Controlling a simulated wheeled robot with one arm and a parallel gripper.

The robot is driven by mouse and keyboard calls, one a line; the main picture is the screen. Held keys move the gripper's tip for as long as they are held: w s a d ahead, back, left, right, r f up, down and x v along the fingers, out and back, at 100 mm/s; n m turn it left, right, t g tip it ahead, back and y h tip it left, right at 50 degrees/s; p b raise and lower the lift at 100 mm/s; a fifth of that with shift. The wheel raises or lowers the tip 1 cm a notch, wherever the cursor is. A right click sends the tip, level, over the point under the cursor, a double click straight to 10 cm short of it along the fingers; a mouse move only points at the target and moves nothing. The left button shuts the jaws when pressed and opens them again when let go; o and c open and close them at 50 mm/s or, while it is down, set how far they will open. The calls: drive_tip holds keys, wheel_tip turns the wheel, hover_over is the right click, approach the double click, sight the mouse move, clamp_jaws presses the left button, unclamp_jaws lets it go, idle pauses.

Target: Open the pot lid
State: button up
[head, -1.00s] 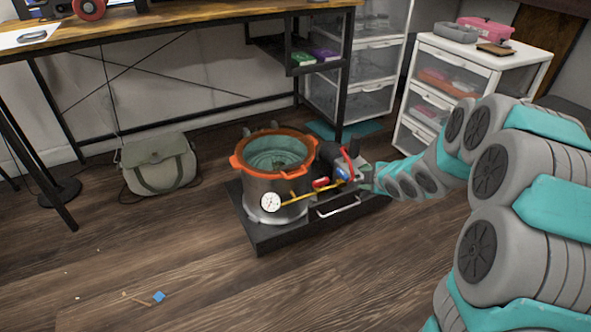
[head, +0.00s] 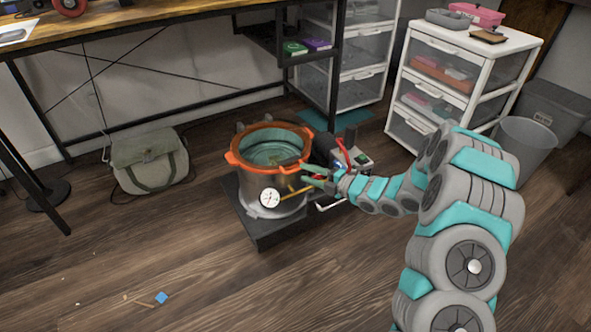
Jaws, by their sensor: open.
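The pot (head: 272,192) is a metal vessel with an orange rim and a round white gauge on its front. It stands on a dark platform on the floor. A greenish, see-through lid (head: 270,153) seems to lie inside the orange rim; whether it is closed is not clear. My gripper (head: 308,180) is at the pot's right side, close to the orange rim and the yellow pipe. It is small in view; it looks open with nothing in it. I cannot tell if it touches the pot.
The dark platform (head: 258,235) also carries a pump with a red handle right of the pot. A green bag (head: 150,163) lies on the floor at left. A desk stands behind, white drawers (head: 425,95) at right. The floor in front is clear except small scraps.

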sight(296, 170)
drive_tip(key=shift+x, duration=2.65)
drive_tip(key=shift+c, duration=0.2)
clamp_jaws()
drive_tip(key=shift+f, duration=0.1)
